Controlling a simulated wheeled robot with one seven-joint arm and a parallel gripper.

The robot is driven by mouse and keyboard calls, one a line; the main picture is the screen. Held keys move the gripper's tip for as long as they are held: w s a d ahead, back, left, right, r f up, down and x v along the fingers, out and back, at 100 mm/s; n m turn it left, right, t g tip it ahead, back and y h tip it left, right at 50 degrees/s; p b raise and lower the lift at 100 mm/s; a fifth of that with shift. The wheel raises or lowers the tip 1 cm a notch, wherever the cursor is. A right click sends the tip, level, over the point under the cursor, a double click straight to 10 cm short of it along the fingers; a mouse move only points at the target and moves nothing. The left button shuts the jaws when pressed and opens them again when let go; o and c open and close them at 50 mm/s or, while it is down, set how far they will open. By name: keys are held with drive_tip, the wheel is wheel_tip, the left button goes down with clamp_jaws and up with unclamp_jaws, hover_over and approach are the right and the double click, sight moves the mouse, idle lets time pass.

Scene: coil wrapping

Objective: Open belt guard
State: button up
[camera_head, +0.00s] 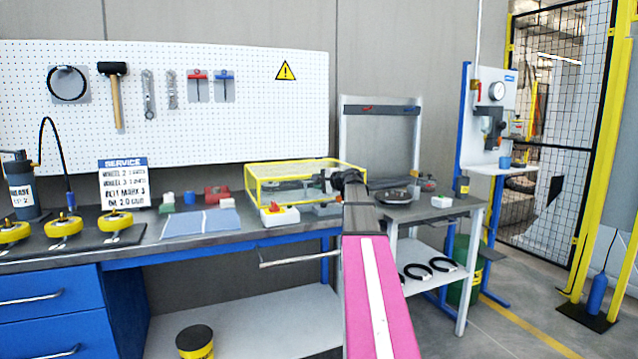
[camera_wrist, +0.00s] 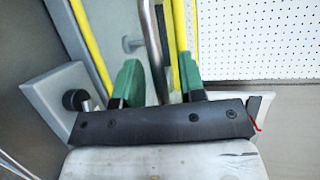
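The belt guard (camera_head: 262,198) is a clear box with a yellow frame on the grey workbench. Its lid looks down. In the head view my gripper (camera_head: 345,182) is at the guard's right end, and my pink-and-white arm hides its fingers. In the wrist view my gripper (camera_wrist: 160,80) has two green fingertips spread apart. A grey metal bar (camera_wrist: 152,40), perhaps the guard's handle, runs between them with gaps visible. Yellow frame bars (camera_wrist: 92,50) pass beside the fingers. Whether a finger touches a bar I cannot tell.
A red-and-white button box (camera_head: 279,214) stands in front of the guard. A blue-grey sheet (camera_head: 201,222) and yellow wheels (camera_head: 64,228) lie to the left. A side table (camera_head: 425,212) stands at right. A pegboard (camera_head: 200,120) with tools is behind.

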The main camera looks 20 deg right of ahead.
clamp_jaws()
drive_tip(key=shift+r, duration=0.1)
